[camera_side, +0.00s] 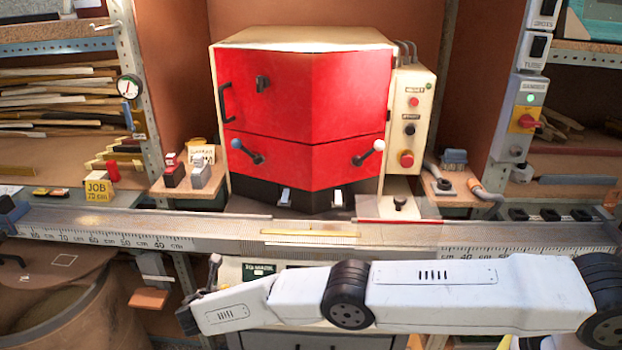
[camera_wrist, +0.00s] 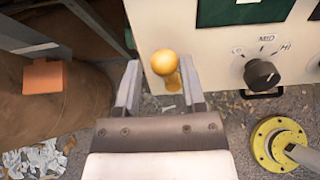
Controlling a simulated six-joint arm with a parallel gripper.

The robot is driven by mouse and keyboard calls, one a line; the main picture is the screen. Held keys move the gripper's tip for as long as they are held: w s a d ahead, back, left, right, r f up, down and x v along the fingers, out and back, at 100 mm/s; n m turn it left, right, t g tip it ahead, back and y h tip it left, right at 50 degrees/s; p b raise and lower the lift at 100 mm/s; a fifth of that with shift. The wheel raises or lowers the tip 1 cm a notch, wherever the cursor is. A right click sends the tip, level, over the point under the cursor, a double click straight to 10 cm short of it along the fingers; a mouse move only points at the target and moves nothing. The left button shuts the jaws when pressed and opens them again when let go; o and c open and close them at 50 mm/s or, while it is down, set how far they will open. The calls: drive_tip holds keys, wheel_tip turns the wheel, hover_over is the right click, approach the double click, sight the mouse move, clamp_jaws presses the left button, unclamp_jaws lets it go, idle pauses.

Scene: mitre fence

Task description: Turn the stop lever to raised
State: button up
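No label reads "stop lever", so I cannot tell for sure which handle it is. In the wrist view a yellow-orange ball knob on a short stem (camera_wrist: 165,63) shows between my gripper's fingers (camera_wrist: 160,88). The fingers are apart. The stem is close to the right finger; I cannot tell whether they touch. In the side view my gripper (camera_side: 200,294) is low at the left, in front of the fence rail, and the yellow knob is not made out there. Two other levers, blue-tipped (camera_side: 246,152) and white-tipped (camera_side: 369,153), are on the red hood (camera_side: 305,95).
In the wrist view, a black dial (camera_wrist: 262,74) is on a pale panel right of the knob, with a yellow flange (camera_wrist: 281,144) lower right. An orange block (camera_wrist: 43,77) is at left. The long fence rail (camera_side: 340,232) lies behind my arm in the side view.

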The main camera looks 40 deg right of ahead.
drive_tip(key=shift+s+d, duration=0.2)
idle(0.6)
drive_tip(key=shift+r, duration=0.1)
drive_tip(key=v, duration=0.7)
idle(0.6)
